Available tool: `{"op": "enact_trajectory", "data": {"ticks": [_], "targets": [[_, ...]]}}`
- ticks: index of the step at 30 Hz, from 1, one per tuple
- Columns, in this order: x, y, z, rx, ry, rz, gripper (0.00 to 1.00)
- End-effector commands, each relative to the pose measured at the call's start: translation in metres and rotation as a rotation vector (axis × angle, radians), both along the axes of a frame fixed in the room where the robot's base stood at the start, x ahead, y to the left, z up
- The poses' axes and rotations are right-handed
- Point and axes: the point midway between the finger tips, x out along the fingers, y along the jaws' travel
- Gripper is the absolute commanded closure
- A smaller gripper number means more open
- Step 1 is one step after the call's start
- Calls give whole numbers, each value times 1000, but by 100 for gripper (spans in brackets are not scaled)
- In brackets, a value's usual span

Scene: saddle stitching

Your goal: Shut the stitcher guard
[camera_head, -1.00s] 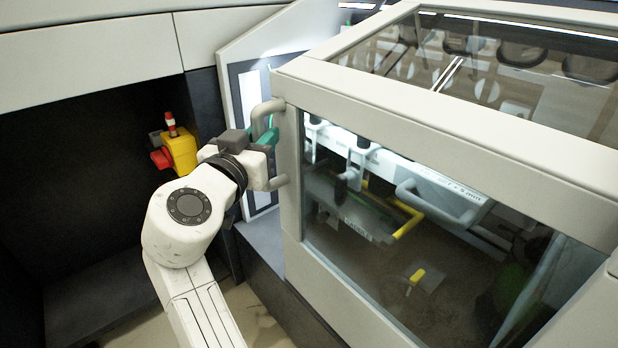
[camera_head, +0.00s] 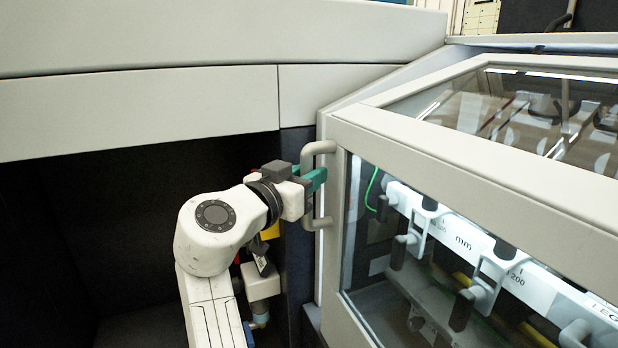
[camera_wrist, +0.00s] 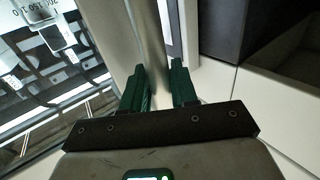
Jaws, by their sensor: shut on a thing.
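The stitcher guard (camera_head: 450,165) is a pale grey framed cover with clear panes, filling the right of the head view. Its grey tubular handle (camera_head: 319,147) stands upright on the guard's left edge. My gripper (camera_head: 313,181), with green fingers, is shut on the handle's upright bar. In the wrist view, the fingers (camera_wrist: 160,85) stand either side of the handle bar (camera_wrist: 152,55). The guard's left edge is close to the dark side of the machine housing (camera_head: 297,225). I cannot tell whether the edge is fully flush.
Long pale housing panels (camera_head: 140,110) run above a dark recess (camera_head: 100,230) on the left. A yellow part (camera_head: 270,231) shows partly behind my arm. Stitching heads and a scale bar (camera_head: 465,240) sit behind the pane.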

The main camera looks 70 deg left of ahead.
Motion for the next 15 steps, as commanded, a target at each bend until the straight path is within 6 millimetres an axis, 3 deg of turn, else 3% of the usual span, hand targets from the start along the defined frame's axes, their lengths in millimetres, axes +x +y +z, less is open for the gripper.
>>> {"op": "enact_trajectory", "data": {"ticks": [6, 7, 12, 15], "targets": [[0, 0, -2, -3, 1, 1, 100], [0, 0, -2, -3, 1, 1, 70], [0, 0, -1, -3, 1, 0, 54], [0, 0, -1, -2, 1, 0, 54]]}}
